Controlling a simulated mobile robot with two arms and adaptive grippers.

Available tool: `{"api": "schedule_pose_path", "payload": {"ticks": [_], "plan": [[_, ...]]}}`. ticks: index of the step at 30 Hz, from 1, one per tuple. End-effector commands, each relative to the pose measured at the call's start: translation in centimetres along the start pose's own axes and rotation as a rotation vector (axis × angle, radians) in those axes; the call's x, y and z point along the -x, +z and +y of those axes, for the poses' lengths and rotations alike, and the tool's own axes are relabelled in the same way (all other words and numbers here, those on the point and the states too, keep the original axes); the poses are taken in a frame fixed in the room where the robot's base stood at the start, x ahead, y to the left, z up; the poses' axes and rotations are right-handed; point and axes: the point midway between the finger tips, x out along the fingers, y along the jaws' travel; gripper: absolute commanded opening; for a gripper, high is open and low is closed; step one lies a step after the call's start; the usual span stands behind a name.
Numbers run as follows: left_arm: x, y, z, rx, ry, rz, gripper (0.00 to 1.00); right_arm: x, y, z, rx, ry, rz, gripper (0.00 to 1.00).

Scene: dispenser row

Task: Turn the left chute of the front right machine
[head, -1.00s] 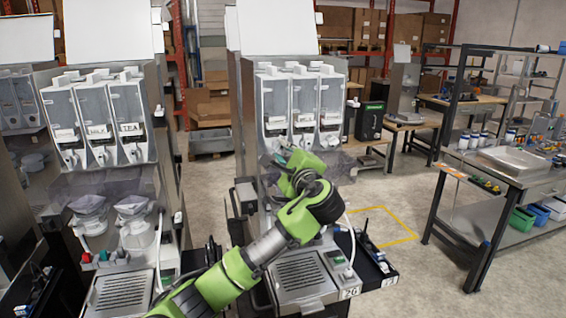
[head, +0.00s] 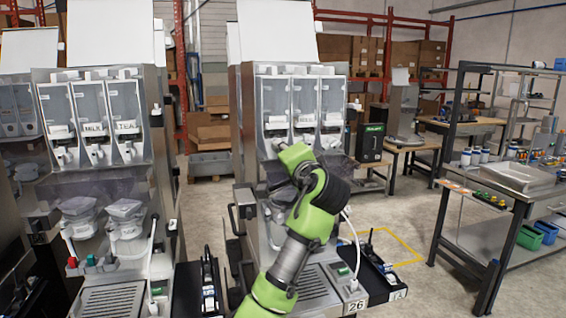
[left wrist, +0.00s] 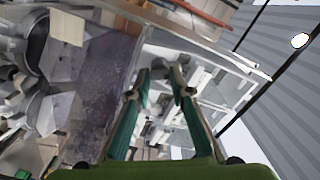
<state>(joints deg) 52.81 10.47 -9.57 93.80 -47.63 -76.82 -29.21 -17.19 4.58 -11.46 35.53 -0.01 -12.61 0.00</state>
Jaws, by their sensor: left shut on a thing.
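The front right machine (head: 244,140) stands in the middle of the head view, with three clear canisters in a row. Its left canister (head: 272,100) has its chute at the lower front, hidden behind my gripper and wrist. My left gripper (head: 279,146) is at that spot, seen mostly from behind. In the left wrist view the two green-backed fingers of my left gripper (left wrist: 160,92) reach to the machine front, closed around the left chute; the grip itself is small and unclear. My right gripper is in neither view.
Another machine (head: 100,120) with labelled canisters stands close on the left. A metal workbench (head: 500,190) with a tray stands at the right. Open floor lies between.

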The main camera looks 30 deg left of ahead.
Motion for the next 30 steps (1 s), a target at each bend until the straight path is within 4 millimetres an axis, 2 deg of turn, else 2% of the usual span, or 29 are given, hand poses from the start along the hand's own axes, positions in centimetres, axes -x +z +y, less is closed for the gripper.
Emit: {"api": "schedule_pose_path", "payload": {"ticks": [1, 9, 30], "plan": [[0.0, 0.2, 0.6, 0.048, 0.005, -0.001, 0.0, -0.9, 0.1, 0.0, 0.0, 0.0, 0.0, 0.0], [0.0, 0.2, 0.6, 0.302, 0.006, -0.003, 0.0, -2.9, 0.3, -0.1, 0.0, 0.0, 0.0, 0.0], [0.0, 0.1, 0.6, 0.966, 0.006, -0.005, 0.0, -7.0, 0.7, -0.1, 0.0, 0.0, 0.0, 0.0]]}}
